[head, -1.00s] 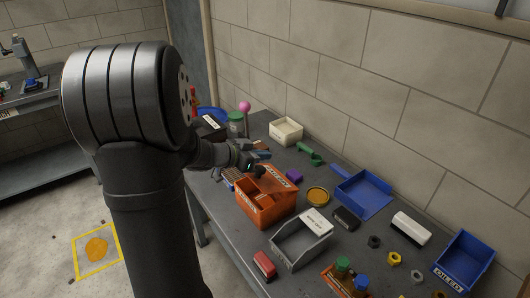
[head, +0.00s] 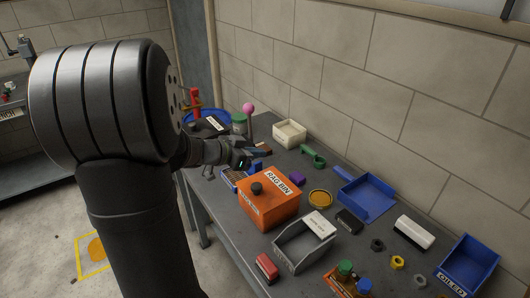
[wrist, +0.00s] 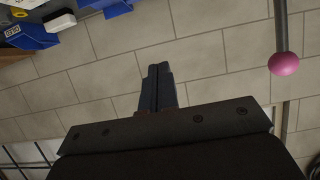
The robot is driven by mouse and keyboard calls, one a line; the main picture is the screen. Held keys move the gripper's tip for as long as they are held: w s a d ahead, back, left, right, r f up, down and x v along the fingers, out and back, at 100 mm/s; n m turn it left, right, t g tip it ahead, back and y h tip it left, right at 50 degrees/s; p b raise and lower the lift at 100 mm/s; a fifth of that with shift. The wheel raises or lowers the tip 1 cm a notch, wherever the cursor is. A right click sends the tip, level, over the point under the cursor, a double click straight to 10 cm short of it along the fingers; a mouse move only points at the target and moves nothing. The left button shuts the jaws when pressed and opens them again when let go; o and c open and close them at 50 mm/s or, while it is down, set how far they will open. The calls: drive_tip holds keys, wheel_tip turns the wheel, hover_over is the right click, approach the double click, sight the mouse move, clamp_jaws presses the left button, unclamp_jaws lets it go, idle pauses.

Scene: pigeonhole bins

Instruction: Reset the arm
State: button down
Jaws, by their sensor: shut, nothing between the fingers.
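My gripper (head: 252,158) is shut and empty. In the head view it hangs above the far part of the bench, behind and a little left of the orange rag bin (head: 283,212). The bin's lid (head: 270,183), with a black knob (head: 257,188), covers its top. In the wrist view the gripper's two dark fingers (wrist: 157,88) lie together, pointing toward the block wall.
A pink ball on a post (head: 249,108) stands close behind my gripper and shows at upper right in the wrist view (wrist: 284,63). A cream bin (head: 289,142), grey bin (head: 303,256) and blue bins (head: 366,212) stand on the crowded bench.

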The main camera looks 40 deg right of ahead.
drive_tip(key=a+f, duration=0.2)
drive_tip(key=a, duration=0.4)
drive_tip(key=shift+a, duration=0.15)
drive_tip(key=shift+f, duration=0.1)
drive_tip(key=d+y, duration=0.2)
drive_tip(key=d, duration=1)
drive_tip(key=shift+d+r, duration=0.25)
drive_tip(key=shift+r, duration=0.2)
